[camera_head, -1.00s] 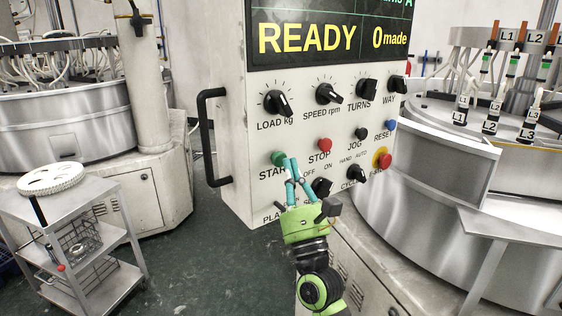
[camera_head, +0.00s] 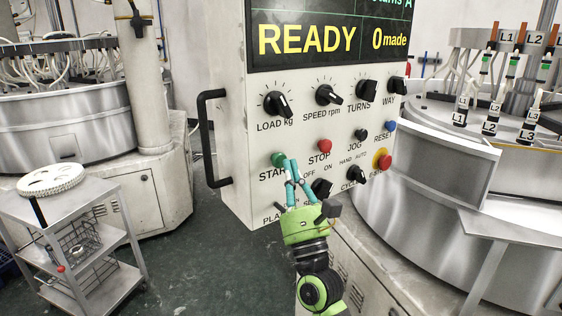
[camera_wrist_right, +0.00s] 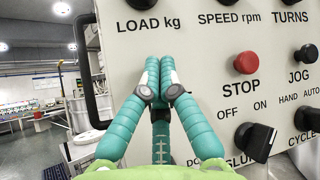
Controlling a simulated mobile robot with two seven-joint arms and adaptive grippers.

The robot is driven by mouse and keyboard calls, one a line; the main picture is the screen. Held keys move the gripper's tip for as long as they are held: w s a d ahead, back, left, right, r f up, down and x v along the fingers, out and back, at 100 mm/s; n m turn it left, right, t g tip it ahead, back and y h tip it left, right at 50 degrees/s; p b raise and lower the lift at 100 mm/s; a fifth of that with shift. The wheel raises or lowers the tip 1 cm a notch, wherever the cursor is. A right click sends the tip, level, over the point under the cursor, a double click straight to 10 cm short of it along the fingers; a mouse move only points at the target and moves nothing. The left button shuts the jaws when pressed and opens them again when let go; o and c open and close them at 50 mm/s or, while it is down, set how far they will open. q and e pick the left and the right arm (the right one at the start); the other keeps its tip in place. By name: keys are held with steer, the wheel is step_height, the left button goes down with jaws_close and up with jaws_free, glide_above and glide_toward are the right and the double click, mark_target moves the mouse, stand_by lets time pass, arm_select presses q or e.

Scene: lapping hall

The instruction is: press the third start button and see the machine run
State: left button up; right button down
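The green START button (camera_head: 278,159) is on the white control panel (camera_head: 236,120). The display (camera_head: 330,36) above reads READY and 0 made. My right gripper (camera_head: 290,163) is in front of the panel, its teal fingertips overlapping the button's right edge. I cannot tell whether they touch it. In the wrist view the right gripper's fingertips (camera_wrist_right: 160,62) are together and empty, pointing at the panel. The START button is hidden behind the fingers there. Only one START button shows. My left gripper is not in view.
The red STOP button (camera_head: 324,145) is right of START, and the red emergency stop (camera_head: 384,160) is further right. Black knobs sit above and below. A black handle (camera_head: 213,138) stands out from the panel's left side. A steel trolley (camera_head: 70,225) is at left.

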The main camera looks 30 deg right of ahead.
steer(key=shift+w, duration=0.1)
stand_by(0.3)
steer(key=shift+w, duration=0.35)
